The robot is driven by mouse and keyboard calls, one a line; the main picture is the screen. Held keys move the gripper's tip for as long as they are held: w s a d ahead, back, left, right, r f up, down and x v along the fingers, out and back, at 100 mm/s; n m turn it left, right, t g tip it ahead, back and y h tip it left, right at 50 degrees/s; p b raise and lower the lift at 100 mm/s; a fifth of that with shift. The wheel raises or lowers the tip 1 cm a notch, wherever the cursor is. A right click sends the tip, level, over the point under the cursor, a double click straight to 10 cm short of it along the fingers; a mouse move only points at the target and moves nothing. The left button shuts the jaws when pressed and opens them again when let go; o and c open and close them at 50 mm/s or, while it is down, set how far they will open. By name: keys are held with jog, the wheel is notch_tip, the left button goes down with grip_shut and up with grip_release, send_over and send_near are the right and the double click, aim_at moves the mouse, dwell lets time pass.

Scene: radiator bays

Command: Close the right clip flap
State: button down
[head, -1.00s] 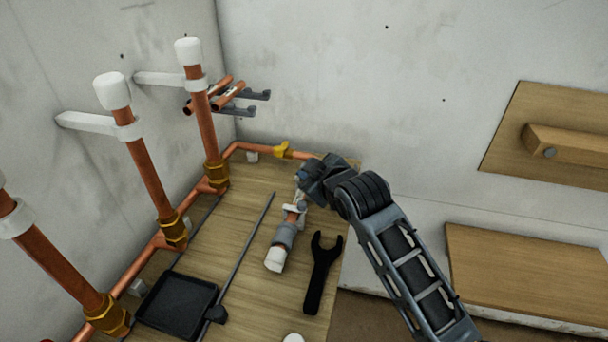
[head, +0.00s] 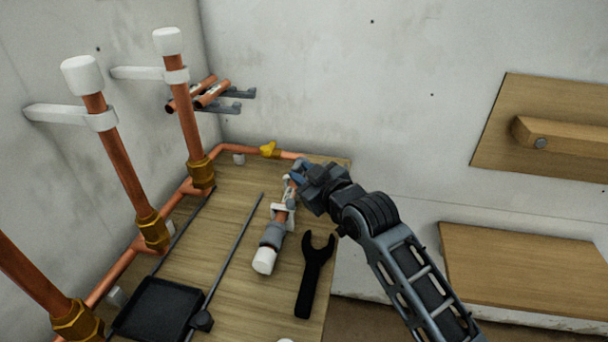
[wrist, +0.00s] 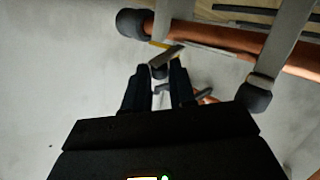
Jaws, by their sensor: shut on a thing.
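My gripper (head: 298,178) is at the far right of the wooden board, close to the right end of the low copper pipe (head: 284,154) along the back wall. In the wrist view its two dark fingers (wrist: 160,78) are close together, with a small grey piece (wrist: 161,69) between their tips. I cannot tell for certain whether this piece is the right clip flap. A small white clip (head: 239,158) sits on the low pipe left of a yellow valve (head: 269,149). The pipe's right end is partly hidden by my gripper.
A capped copper pipe piece (head: 279,218) and a black wrench (head: 314,272) lie on the board. Copper risers (head: 195,120) with white brackets stand at left. A black tray (head: 158,308) and a thin rod (head: 234,250) lie in front.

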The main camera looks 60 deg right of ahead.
jog(key=c, duration=1)
grip_release()
jog(key=shift+d+f, duration=0.1)
jog(key=shift+d, duration=0.1)
jog(key=shift+a, duration=0.15)
jog(key=v, duration=0.7)
jog(key=shift+s+b, duration=0.3)
jog(key=shift+a, duration=0.15)
